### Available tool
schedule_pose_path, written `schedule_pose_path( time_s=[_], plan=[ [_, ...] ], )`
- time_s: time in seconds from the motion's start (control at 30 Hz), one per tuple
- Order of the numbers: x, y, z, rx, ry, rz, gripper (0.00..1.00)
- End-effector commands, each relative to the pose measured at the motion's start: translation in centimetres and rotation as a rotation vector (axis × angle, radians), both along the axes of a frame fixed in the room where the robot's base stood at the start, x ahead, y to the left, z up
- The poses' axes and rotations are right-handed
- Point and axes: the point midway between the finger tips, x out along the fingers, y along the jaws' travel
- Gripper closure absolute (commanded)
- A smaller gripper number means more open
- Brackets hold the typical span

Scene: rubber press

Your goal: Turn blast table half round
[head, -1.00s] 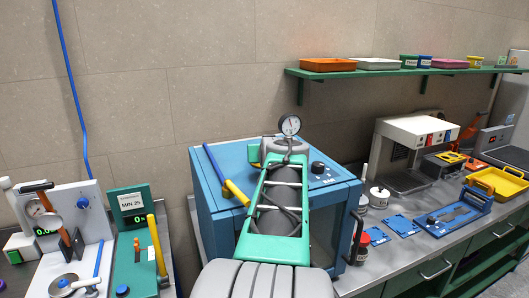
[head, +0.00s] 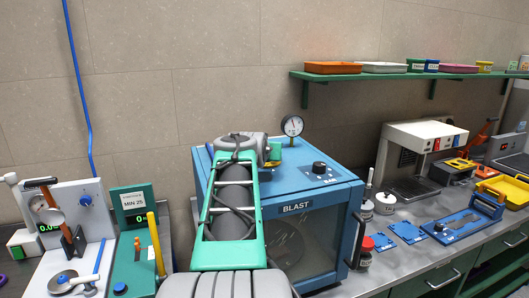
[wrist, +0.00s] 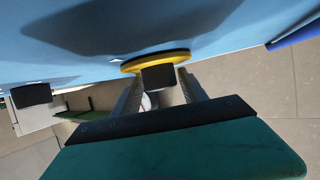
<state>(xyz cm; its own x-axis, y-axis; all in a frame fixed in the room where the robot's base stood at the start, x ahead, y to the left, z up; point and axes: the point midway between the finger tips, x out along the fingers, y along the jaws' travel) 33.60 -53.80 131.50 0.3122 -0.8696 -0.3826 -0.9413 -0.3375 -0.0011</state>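The blue blast cabinet (head: 335,195), labelled BLAST, stands mid-bench with its glazed door at the front. In the wrist view, a yellow disc (wrist: 180,57) with a black grip block (wrist: 157,77) and a white mark sits on the blue cabinet surface (wrist: 230,20). My gripper (wrist: 158,80) has its two grey fingers apart, one on each side of the block. I cannot see clear contact. In the head view, my arm hides the gripper and most of the cabinet's left top.
A second black knob (head: 319,168) and a pressure gauge (head: 292,125) are on the cabinet's top. A blue bar (wrist: 285,35) shows right in the wrist view. Jars (head: 385,203) stand right of the cabinet. A green shelf (head: 390,76) hangs behind.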

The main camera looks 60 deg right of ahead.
Motion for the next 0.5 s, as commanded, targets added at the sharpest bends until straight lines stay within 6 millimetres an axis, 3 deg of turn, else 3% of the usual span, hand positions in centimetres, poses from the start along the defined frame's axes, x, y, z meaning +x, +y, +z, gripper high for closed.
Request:
schedule_pose_path(
  time_s=[0.1, 0.37, 0.5],
  plan=[
    [0.1, 0.1, 0.0, 0.0, 0.0, 0.002, 0.39],
    [0.1, 0.1, 0.1, -0.001, 0.0, 0.004, 0.39],
    [0.1, 0.1, 1.4, -0.004, -0.003, 0.003, 0.39]
  ],
)
